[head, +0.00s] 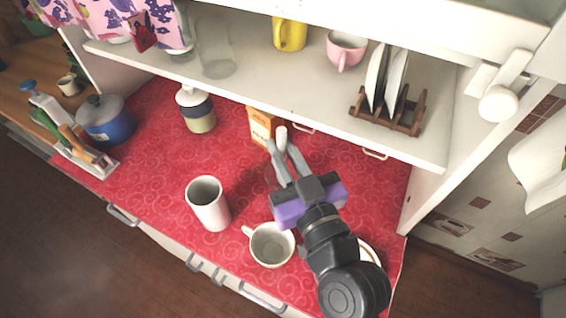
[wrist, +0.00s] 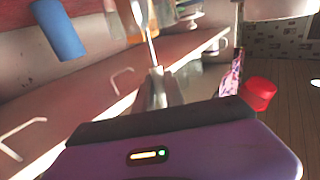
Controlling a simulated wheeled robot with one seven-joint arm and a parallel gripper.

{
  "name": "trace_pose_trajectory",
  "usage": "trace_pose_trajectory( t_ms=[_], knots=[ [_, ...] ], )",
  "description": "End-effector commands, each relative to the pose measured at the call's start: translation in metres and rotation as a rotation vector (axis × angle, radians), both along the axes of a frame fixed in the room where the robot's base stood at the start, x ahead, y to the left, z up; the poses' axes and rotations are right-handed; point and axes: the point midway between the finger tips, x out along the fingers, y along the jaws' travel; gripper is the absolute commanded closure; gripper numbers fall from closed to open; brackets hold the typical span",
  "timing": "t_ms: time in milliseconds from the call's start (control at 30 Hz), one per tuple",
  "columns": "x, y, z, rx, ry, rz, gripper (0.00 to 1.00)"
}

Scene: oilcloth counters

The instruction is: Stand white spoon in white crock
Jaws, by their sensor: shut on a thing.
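The white crock (head: 210,207), a tall open cylinder, stands upright on the red patterned counter, left of my arm. I see no utensil in it. My gripper (head: 281,148) is over the counter to the right of and beyond the crock, near the orange carton. It is shut on the white spoon (head: 282,133), of which only a short pale end shows past the fingertips. In the wrist view, the spoon (wrist: 150,38) rises as a thin pale shaft from between the fingers (wrist: 157,88); its upper end is cut off by the frame.
A white mug (head: 271,246) stands right of the crock, near the front edge. An orange carton (head: 262,127) and a banded jar (head: 195,109) stand farther back. A shelf (head: 270,85) with a plate rack (head: 388,110) overhangs the back. Open counter lies left of the crock.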

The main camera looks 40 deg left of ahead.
Motion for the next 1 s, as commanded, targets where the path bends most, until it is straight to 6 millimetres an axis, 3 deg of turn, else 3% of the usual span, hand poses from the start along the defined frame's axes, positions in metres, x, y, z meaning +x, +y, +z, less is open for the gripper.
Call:
trace_pose_trajectory(
  t_ms=[333, 800, 833, 900, 1000],
  knots=[
    [0.0, 0.0, -0.041, 0.0, 0.001, -0.001, 1.0],
    [0.0, 0.0, -0.047, 0.001, 0.0, -0.001, 1.0],
    [0.0, 0.0, -0.046, 0.001, 0.0, -0.001, 0.8],
    [0.0, 0.0, -0.046, 0.001, 0.0, -0.001, 0.66],
    [0.0, 0.0, -0.046, 0.0, 0.0, -0.001, 0.64]
  ],
)
